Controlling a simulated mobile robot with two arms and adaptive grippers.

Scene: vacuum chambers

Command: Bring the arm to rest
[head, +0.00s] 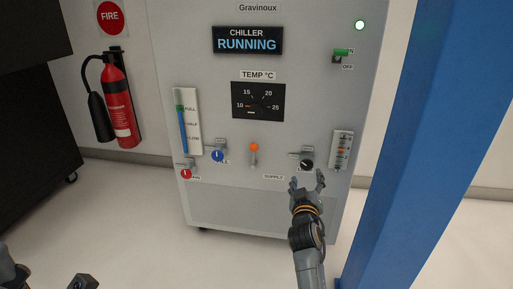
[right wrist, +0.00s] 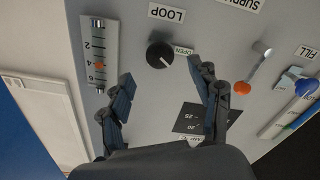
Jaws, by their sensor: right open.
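My right arm reaches up from the bottom of the head view toward the front of the chiller cabinet (head: 210,60). I cannot tell how far the fingertips are from the panel. Dark grey parts of mine show at the lower left of the head view, but no left gripper fingers are visible.
A blue column (head: 425,110) stands close to the right of my arm. The panel carries an orange-tipped lever (head: 254,148), a blue knob (head: 218,156), a red knob (head: 186,174) and a flow gauge (head: 341,150). A fire extinguisher (head: 119,105) hangs left. White floor lies clear in front.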

